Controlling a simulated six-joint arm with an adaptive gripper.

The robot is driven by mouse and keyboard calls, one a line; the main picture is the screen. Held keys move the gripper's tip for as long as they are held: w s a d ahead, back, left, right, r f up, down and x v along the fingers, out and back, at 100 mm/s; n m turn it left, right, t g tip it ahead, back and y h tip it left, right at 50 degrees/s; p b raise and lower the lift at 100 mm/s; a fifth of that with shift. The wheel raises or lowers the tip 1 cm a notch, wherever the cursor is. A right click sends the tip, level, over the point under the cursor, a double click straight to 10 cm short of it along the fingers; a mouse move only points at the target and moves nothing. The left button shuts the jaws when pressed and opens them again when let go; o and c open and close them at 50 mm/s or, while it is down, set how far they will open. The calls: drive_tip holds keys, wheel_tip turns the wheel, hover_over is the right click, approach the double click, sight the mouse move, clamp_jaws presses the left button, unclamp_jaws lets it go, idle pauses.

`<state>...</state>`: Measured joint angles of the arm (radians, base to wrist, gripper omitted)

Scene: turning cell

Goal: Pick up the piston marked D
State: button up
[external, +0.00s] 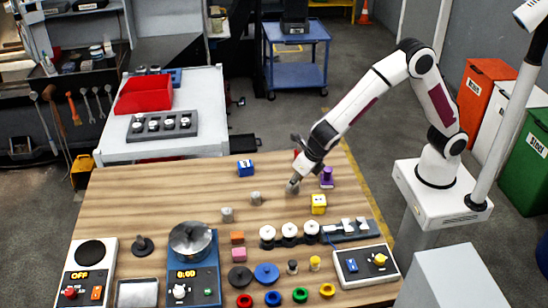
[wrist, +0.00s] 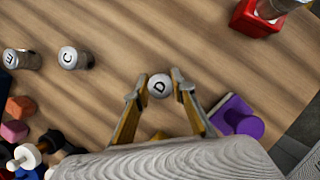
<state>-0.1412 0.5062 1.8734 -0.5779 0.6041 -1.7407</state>
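The piston marked D (wrist: 160,86) is a small grey cylinder with a black letter on its pale top. It stands on the wooden table between my fingertips. My gripper (wrist: 160,84) reaches down around it, one finger on each side and very close to it. I cannot tell whether the fingers touch it. In the external view my gripper (external: 294,182) is low over the table, and piston D (external: 292,189) shows at its tips. Pistons marked C (wrist: 70,57) and E (wrist: 24,59) stand apart to the left in the wrist view.
A purple piece on a purple base (external: 327,178) stands close to the right of my gripper. A yellow block (external: 318,204) is just in front. A blue block (external: 245,168) is farther left. Bare table surrounds the pistons.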

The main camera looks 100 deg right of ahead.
drive_tip(key=shift+c, duration=0.6)
drive_tip(key=shift+r, duration=0.1)
drive_tip(key=shift+r, duration=0.5)
wheel_tip(320, 180, up, 9)
drive_tip(key=shift+f, duration=0.1)
